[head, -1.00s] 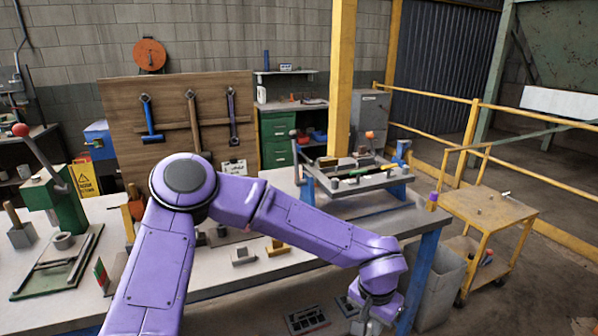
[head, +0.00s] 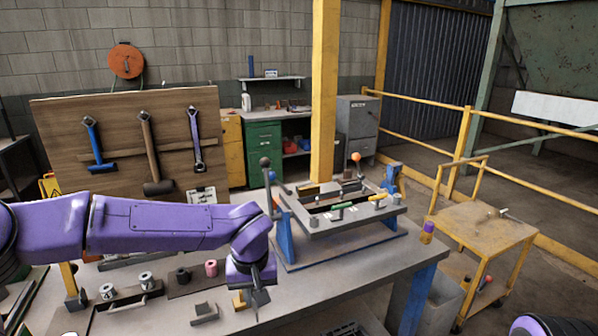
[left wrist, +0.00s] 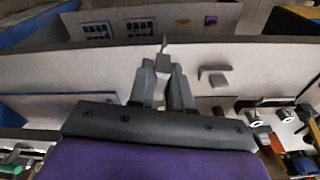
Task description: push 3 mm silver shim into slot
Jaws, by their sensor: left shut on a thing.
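My left gripper (head: 260,294) hangs over the front of the workbench, left of the raised fixture (head: 318,231). In the left wrist view the gripper's fingers (left wrist: 164,68) are shut on a small, thin grey piece, which looks like the silver shim (left wrist: 163,46). It sticks out past the fingertips. The fixture is a grey frame on blue supports, with dark openings and small coloured pieces on top. I cannot tell which opening is the shim's slot. My right gripper is not in view.
A black-knobbed lever (head: 266,182) rises at the fixture's left, and an orange knob (head: 356,157) stands behind. A small grey block (head: 204,313) and several cylinders lie on the bench (head: 371,263). A yellow cart (head: 485,226) stands right. The bench's front right is clear.

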